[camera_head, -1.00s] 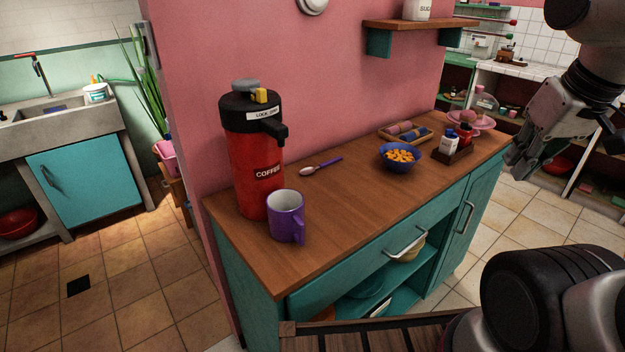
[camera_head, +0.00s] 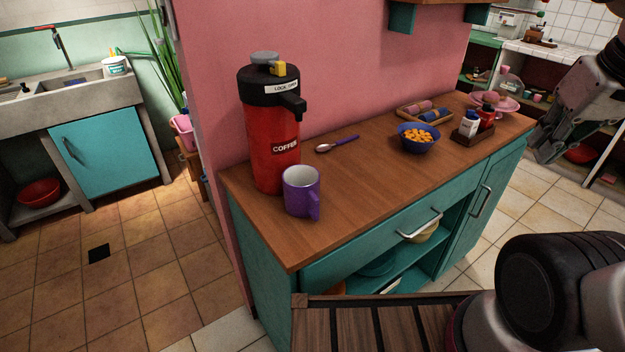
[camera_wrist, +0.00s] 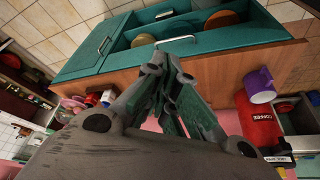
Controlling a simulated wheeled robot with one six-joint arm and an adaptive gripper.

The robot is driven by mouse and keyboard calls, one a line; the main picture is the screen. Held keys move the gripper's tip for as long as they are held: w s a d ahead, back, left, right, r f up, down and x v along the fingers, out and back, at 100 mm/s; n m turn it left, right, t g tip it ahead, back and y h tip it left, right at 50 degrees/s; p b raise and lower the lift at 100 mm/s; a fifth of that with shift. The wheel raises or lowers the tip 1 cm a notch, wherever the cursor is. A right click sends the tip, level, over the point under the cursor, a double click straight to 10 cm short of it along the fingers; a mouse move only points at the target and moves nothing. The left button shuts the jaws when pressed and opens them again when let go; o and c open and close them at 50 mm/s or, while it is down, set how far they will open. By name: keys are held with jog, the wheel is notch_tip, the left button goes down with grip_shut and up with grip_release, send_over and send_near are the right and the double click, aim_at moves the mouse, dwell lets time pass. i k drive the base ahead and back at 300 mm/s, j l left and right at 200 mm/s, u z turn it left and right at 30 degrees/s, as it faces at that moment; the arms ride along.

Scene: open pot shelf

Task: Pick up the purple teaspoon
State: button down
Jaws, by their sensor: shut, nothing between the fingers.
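The purple teaspoon (camera_head: 338,144) lies flat on the wooden top of the teal counter (camera_head: 345,185). Its handle is purple and its bowl is pale, pointing left toward the red coffee dispenser. My gripper (camera_head: 545,155) is at the right edge of the head view, beyond the counter's right end and well away from the spoon. In the wrist view my gripper (camera_wrist: 172,85) fills the middle. Its fingers are shut and empty. I cannot make out the spoon in the wrist view.
Left of the spoon stand the red coffee dispenser (camera_head: 272,135) and a purple mug (camera_head: 301,192). To its right are a blue bowl of orange pieces (camera_head: 418,139), a tray with rolled cloths (camera_head: 425,112) and a bottle caddy (camera_head: 473,136). The counter's front middle is clear.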

aim_at(324, 147)
jog(key=i+l+u, duration=0.15)
jog(key=u, duration=0.2)
jog(key=i+l+u, duration=0.1)
jog(key=l+u, duration=0.65)
jog(key=i+j, duration=0.05)
